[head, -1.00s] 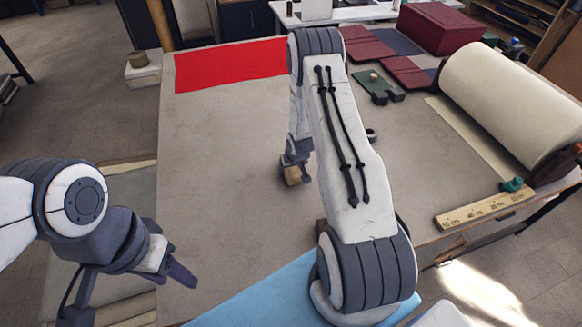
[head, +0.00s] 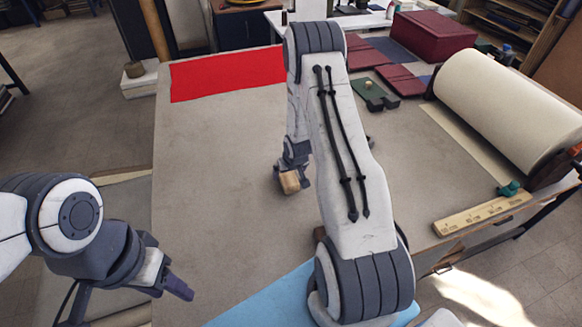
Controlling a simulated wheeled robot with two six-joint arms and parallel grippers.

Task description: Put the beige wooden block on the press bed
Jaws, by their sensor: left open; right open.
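The beige wooden block (head: 290,182) is near the middle of the table in the head view. My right gripper (head: 284,174) is at the block's upper side, pointing down and open. My own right arm partly covers this gripper, and I cannot tell whether the fingers touch the block. My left gripper (head: 178,287) is open and empty at the lower left, well away from the block. I cannot tell for sure which thing is the press bed; a green plate-like piece (head: 374,94) with a small knob lies at the back right.
A red cloth (head: 222,75) lies at the back left. A large cream roll (head: 510,105) and a wooden ruler (head: 483,212) are at the right. Dark red covers (head: 400,80) and a maroon box (head: 435,33) are behind. The table's left-middle is bare.

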